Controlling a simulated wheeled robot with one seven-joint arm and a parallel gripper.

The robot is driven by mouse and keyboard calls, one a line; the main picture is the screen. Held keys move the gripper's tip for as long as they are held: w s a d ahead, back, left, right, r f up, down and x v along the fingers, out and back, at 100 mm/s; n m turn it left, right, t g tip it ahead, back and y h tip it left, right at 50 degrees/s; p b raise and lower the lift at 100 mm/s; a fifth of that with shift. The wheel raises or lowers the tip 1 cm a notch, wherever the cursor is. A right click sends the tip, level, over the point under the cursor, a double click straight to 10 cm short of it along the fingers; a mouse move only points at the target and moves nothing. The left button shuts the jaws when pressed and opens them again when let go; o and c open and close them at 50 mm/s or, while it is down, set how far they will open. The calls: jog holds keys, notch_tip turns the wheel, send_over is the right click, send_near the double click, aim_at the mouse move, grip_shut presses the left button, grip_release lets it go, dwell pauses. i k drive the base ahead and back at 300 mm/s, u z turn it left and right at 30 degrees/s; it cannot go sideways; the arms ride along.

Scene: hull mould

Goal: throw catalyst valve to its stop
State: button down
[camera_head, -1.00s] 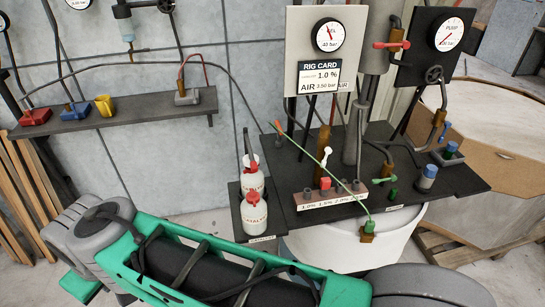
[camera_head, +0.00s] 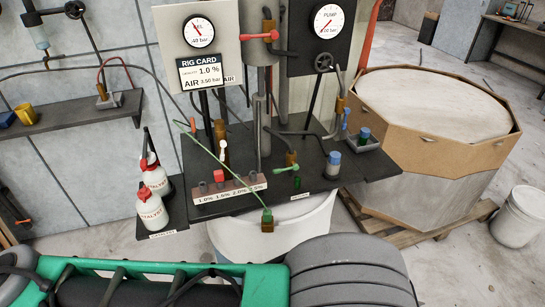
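Several lever valves stand on and above the dark rig bench, and I cannot read which is the catalyst valve. A white-handled lever (camera_head: 223,150) stands upright behind the port block. A green-handled lever (camera_head: 288,170) lies roughly level, to the right of the block. A red-handled lever (camera_head: 262,37) is on the grey cylinder above, and a blue-handled one (camera_head: 346,119) is near the right. Two white catalyst bottles (camera_head: 152,208) with red caps stand in a side tray at left. My gripper is not in view.
The port block (camera_head: 228,190) carries percentage labels, and a thin green line crosses above it. Green and grey arm parts of mine fill the bottom. A large octagonal vat (camera_head: 430,185) on a pallet and a white bucket (camera_head: 521,216) stand at right.

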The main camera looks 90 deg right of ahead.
aim_at(223, 144)
jog(key=k, duration=0.5)
jog(key=z, duration=1.85)
jog(key=i, duration=0.5)
jog(key=z, duration=0.05)
